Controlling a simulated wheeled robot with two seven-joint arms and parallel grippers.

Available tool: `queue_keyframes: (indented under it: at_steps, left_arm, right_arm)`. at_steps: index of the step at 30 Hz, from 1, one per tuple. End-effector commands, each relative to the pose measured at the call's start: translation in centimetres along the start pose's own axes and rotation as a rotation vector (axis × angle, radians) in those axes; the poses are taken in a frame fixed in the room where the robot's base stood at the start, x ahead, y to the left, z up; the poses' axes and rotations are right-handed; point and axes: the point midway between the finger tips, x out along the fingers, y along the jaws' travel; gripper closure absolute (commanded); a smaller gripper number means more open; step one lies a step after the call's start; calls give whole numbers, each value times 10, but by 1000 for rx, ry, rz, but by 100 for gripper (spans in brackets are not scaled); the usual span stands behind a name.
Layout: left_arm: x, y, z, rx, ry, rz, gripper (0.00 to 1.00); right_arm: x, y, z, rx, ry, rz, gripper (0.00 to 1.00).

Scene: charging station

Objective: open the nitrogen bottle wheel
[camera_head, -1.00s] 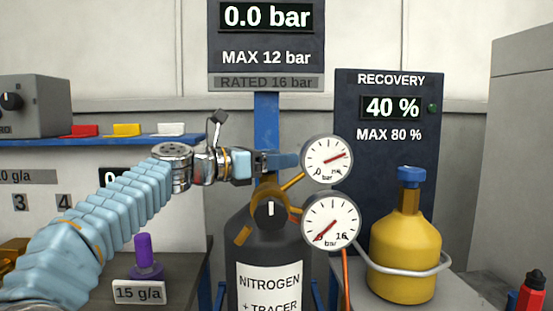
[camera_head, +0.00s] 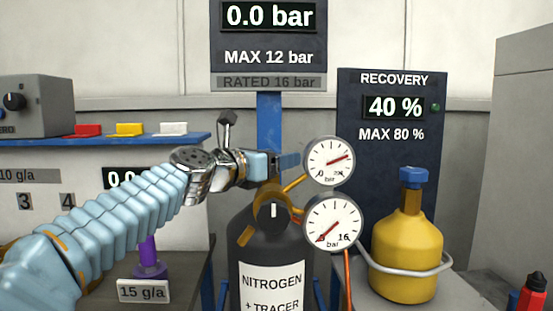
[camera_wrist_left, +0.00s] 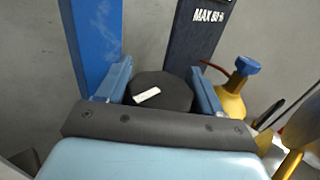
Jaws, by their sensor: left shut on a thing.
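The nitrogen bottle (camera_head: 250,240) is dark grey and stands upright at the centre of the head view, with a white label reading "NITROGEN + TRACER". Its wheel (camera_wrist_left: 165,90) is a black round handle with a white mark, seen in the left wrist view between my two blue fingers. My left gripper (camera_head: 280,163) is shut on the wheel at the top of the bottle; in the head view the gripper largely hides the wheel. A black regulator knob (camera_head: 273,211) is below it. The upper gauge (camera_head: 329,160) needle points up and right; the lower gauge (camera_head: 333,223) needle points down-left.
The display (camera_head: 268,17) reads 0.0 bar. A recovery panel (camera_head: 390,160) reads 40 %. A yellow bottle (camera_head: 403,255) stands at right behind a grey rail. A purple-topped item (camera_head: 149,262) and a blue shelf (camera_head: 110,142) are at left.

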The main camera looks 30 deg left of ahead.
Motion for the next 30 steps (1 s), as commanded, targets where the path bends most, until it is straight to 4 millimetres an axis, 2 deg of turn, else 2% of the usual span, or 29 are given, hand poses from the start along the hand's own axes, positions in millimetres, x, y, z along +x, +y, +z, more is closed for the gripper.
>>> queue_keyframes:
  at_steps: [3, 4, 7, 8, 16, 20, 23, 30]
  left_arm:
    - [0, 1, 0, 1, -1, 2, 64]
    - [0, 1, 0, 1, -1, 2, 30]
    - [0, 1, 0, 1, 0, 1, 15]
    - [0, 1, 0, 1, 0, 1, 13]
    - [-1, 0, 0, 0, 0, 0, 13]
    - [-12, 1, -1, 1, -1, 2, 13]
    - [-32, 0, -1, 2, -2, 3, 13]
    - [-92, 0, -1, 2, -3, 3, 13]
  right_arm:
    - [0, 0, 0, 0, 0, 0, 57]
    - [0, 0, 0, 0, 0, 0, 57]
    - [0, 0, 0, 0, 0, 0, 57]
    - [0, 0, 0, 0, 0, 0, 57]
    - [0, 0, 0, 0, 0, 0, 57]
    - [4, 2, 0, 0, 0, 0, 57]
    - [8, 4, 0, 1, 0, 1, 57]
    - [15, 7, 0, 2, 1, 2, 57]
